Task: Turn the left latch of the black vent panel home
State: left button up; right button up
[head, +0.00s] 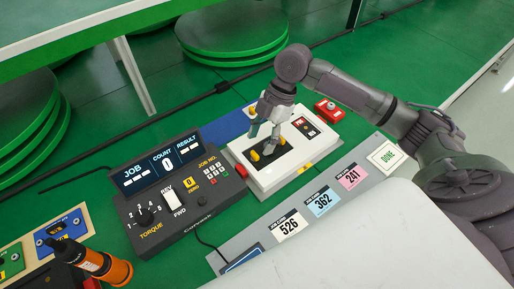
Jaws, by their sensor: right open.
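The black vent panel (281,152) is set into the top of a white box right of the picture's middle. A yellow latch (255,156) shows at its left end, and more yellow shows close beside it. The latch is too small to tell how far it is turned. My right gripper (263,142) comes down from above over the left part of the panel, open, with its fingers close to the yellow latch. I cannot tell whether they touch it. The gripper hides part of the panel. My left gripper is not in view.
A torque controller (180,190) stands left of the white box (277,187). A red button box (329,110) is behind right. Number cards (322,201) lie in front. An orange-and-black tool (100,266) is at lower left. Green turntables (228,40) stand behind.

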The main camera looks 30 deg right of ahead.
aim_at(256, 154)
jog(key=shift+x, duration=1.95)
grip_shut()
jog(key=shift+s+r+m+p, duration=0.1)
jog(key=shift+r+m+p, duration=0.15)
jog(key=shift+p, duration=0.5)
jog(key=m+t+p, duration=0.1)
jog(key=m+p, duration=0.1)
jog(key=p, duration=0.2)
jog(key=m+t+p, duration=0.1)
jog(key=m+p, duration=0.2)
jog(key=p, duration=0.1)
jog(key=m+t+p, duration=0.1)
jog(key=m+p, duration=0.1)
jog(key=p, duration=0.1)
jog(key=shift+s+a+m+h+p, duration=0.1)
jog(key=shift+s+m+h+p, duration=0.2)
jog(key=shift+p, duration=0.1)
jog(key=shift+f+m+t+h+p, duration=0.15)
jog(key=shift+m+t+h+p, duration=0.15)
jog(key=shift+m+p, duration=0.75)
